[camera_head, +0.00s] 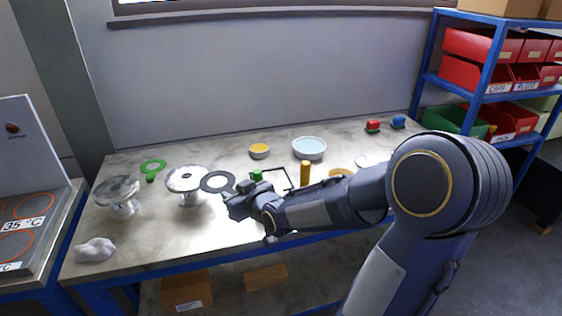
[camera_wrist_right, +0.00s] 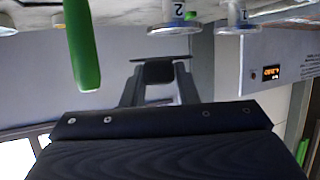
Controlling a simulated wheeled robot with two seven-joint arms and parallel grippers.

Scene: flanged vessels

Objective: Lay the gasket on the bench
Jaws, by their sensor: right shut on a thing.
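A flat dark grey ring, the gasket (camera_head: 205,187), is held above the bench (camera_head: 225,238). My right gripper (camera_head: 234,198) is shut on its right edge. In the right wrist view the gasket (camera_wrist_right: 165,58) shows almost edge-on as a thin dark line between my fingertips (camera_wrist_right: 160,72). The gasket is just right of a flanged glass vessel (camera_head: 184,180); I cannot tell whether they touch. A second flanged vessel (camera_head: 117,196) stands further left. My left gripper is not in view.
A white lump (camera_head: 95,250) lies front left. The front middle of the bench is bare.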

